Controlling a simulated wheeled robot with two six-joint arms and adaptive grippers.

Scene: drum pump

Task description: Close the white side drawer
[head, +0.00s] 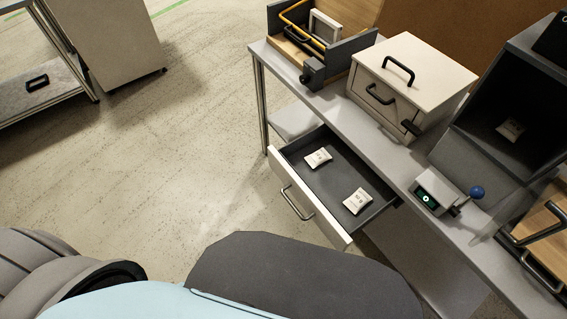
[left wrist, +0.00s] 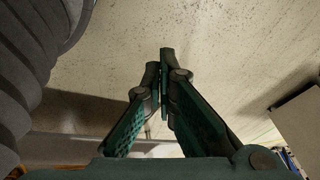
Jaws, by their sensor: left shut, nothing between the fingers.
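The white side drawer (head: 325,222) is pulled out from under the grey table in the head view. Its front faces the lower left and carries a dark bar handle (head: 296,204). Two small white packets, one toward the back left (head: 318,158) and one toward the front right (head: 357,200), lie on its dark grey floor. My left gripper (left wrist: 164,75) is shut and empty in the left wrist view, with speckled floor behind it. It does not show in the head view, so its distance from the drawer cannot be told. My right gripper is in no view.
On the table (head: 285,75) stand a white box with black handles (head: 425,65), a grey tray with a yellow bar (head: 318,45), a dark open bin (head: 510,100) and a small device with a blue knob (head: 435,195). Open floor (head: 190,160) lies left of the drawer.

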